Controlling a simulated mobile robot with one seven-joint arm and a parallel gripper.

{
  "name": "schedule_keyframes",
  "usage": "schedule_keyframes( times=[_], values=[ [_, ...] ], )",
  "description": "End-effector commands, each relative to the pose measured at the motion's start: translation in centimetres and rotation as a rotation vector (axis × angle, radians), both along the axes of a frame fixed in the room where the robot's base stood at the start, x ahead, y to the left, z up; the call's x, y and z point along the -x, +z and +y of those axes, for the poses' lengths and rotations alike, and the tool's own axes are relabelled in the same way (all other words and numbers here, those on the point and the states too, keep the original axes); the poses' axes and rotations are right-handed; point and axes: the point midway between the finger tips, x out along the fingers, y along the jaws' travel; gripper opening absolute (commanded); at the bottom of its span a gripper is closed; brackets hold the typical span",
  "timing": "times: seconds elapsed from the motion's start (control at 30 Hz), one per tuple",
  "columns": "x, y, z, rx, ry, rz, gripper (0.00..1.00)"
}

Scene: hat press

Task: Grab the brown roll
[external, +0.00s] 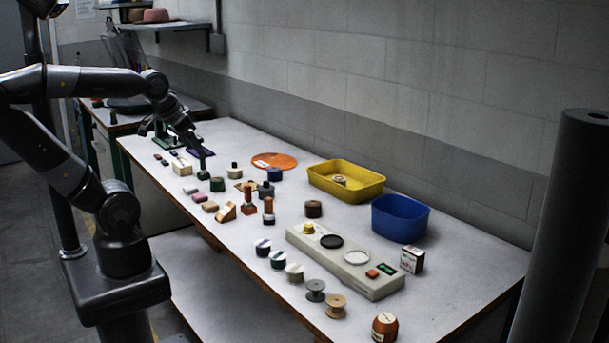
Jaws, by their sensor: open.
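A short dark brown roll (313,208) stands upright on the white table, between the yellow bin and the long pale control box. Another brownish roll (339,180) sits inside the yellow bin (346,192). My gripper (198,148) is over the far left part of the table, well to the left of and beyond the brown roll. It is open, small and dark in this view, and I see nothing held in it. A green upright piece (204,164) stands just below it.
A blue bin (400,218) and the pale control box (345,262) lie right of the brown roll.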

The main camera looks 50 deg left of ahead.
Motion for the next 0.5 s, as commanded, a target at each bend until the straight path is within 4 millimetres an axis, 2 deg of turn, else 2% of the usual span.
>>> schedule_keyframes(
  times=[0.33,0.43,0.5],
  values=[
    [-0.4,0.1,0.0,-0.002,-0.002,0.002,0.75],
    [-1.7,0.1,-0.2,-0.009,-0.013,0.009,0.75],
    [-3.2,0.1,-0.5,-0.017,-0.026,0.017,0.75]
  ],
)
